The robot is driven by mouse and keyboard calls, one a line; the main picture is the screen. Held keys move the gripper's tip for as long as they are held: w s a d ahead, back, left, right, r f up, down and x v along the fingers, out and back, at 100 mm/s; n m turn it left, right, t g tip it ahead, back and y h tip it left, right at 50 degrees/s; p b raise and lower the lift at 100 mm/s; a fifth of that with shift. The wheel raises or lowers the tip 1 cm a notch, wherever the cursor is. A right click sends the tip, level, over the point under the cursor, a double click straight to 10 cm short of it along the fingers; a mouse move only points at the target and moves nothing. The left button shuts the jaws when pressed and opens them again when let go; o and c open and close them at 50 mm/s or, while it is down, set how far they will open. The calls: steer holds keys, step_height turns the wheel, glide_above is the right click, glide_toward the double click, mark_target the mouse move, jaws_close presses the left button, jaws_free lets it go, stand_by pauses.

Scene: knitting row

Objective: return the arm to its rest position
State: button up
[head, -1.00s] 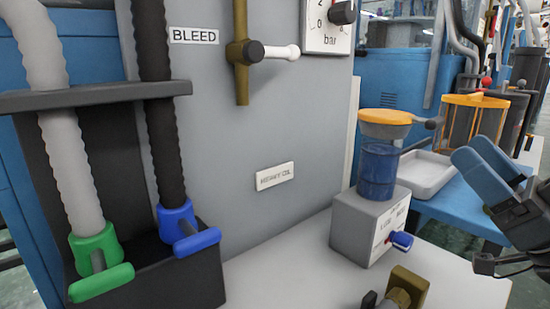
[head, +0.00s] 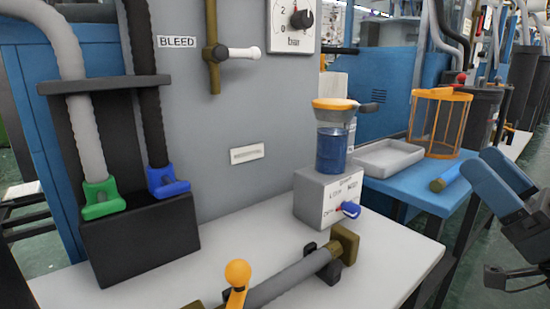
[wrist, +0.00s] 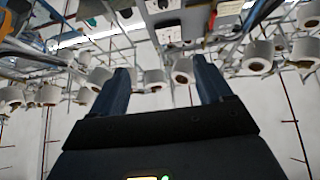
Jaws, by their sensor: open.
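My gripper (head: 489,164) is at the right edge of the head view, its two blue fingers pointing up and to the left. It is raised in front of the blue side table and touches nothing that I can see. In the wrist view my gripper (wrist: 163,78) has its two fingers well apart with nothing held between them. Most of my arm is outside the head view.
A white table (head: 395,258) carries a grey box (head: 312,198) with a blue jar (head: 331,150) and a pipe with an orange ball handle (head: 238,272). A blue side table (head: 405,188) holds a grey tray (head: 388,158) and an orange cage (head: 440,125). White spools (wrist: 183,72) show in the wrist view.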

steer(key=s+a+f+m+g+h, duration=0.1)
steer(key=s+f+m+h, duration=0.2)
steer(key=f, duration=0.4)
steer(key=s+a+f+m+h, duration=0.15)
steer(key=f+h, duration=0.25)
steer(key=f, duration=0.4)
steer(key=s+f+m+g+h, duration=0.1)
steer(key=s+f+m+h, duration=0.25)
steer(key=f, duration=0.35)
steer(key=s+a+f+g+h, duration=0.15)
steer(key=s+f, duration=0.25)
steer(key=s, duration=0.6)
steer(key=s+a+f+g+h, duration=0.1)
steer(key=s+f+g+h, duration=0.2)
steer(key=s, duration=0.6)
steer(key=s+a+r+n+y, duration=0.1)
steer(key=s+a+r+n, duration=0.15)
steer(key=s, duration=0.65)
step_height(320, 180, up, 30)
steer(key=p, duration=3)
steer(key=shift+r+m+t, duration=0.2)
steer(key=shift+m+t, duration=0.15)
steer(key=shift+m, duration=0.1)
